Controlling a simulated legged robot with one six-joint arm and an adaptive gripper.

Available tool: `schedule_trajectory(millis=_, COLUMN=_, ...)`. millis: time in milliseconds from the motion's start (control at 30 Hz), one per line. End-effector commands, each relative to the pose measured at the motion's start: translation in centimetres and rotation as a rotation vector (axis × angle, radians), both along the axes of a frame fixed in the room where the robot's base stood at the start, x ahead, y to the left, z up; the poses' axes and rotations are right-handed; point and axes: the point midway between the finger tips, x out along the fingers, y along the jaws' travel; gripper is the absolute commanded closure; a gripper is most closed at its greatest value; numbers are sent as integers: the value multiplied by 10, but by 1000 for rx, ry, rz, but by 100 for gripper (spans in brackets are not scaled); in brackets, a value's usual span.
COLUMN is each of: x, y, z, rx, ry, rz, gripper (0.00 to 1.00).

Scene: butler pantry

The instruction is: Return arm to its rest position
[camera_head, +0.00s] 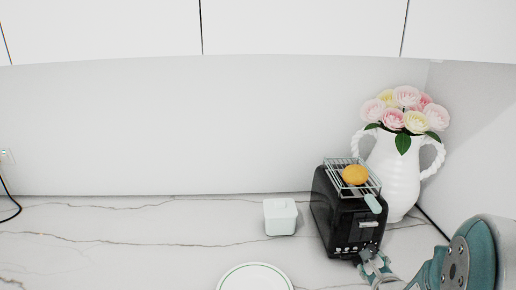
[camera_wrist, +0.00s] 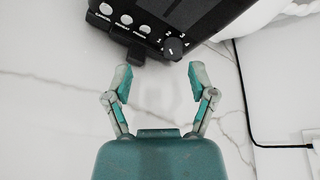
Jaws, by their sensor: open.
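My gripper (camera_head: 374,266) is at the lower right in the head view, just in front of the black toaster (camera_head: 343,212). In the wrist view my gripper (camera_wrist: 158,83) has its two fingers spread apart with nothing between them. The toaster's control panel (camera_wrist: 150,20) with buttons and a dial lies just beyond the fingertips; I cannot tell whether they touch it. My arm (camera_head: 470,262) reaches in from the right edge.
A wire rack (camera_head: 369,186) with an orange fruit (camera_head: 355,174) sits on the toaster. A white vase (camera_head: 398,172) of flowers stands behind it. A pale lidded box (camera_head: 280,217) and a round plate (camera_head: 254,277) are left. The left counter (camera_head: 110,240) is clear.

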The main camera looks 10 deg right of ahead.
Motion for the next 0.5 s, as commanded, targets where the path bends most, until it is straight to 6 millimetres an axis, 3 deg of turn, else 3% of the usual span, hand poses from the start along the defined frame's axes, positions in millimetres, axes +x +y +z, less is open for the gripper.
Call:
schedule_trajectory(millis=100, x=10, y=47, z=29, rx=-82, ry=-26, rz=210, gripper=27)
schedule_trajectory(millis=233, x=8, y=104, z=55, rx=-191, ry=-37, rz=461, gripper=27)
schedule_trajectory(millis=500, x=-30, y=201, z=84, rx=-466, ry=-14, rz=940, gripper=27)
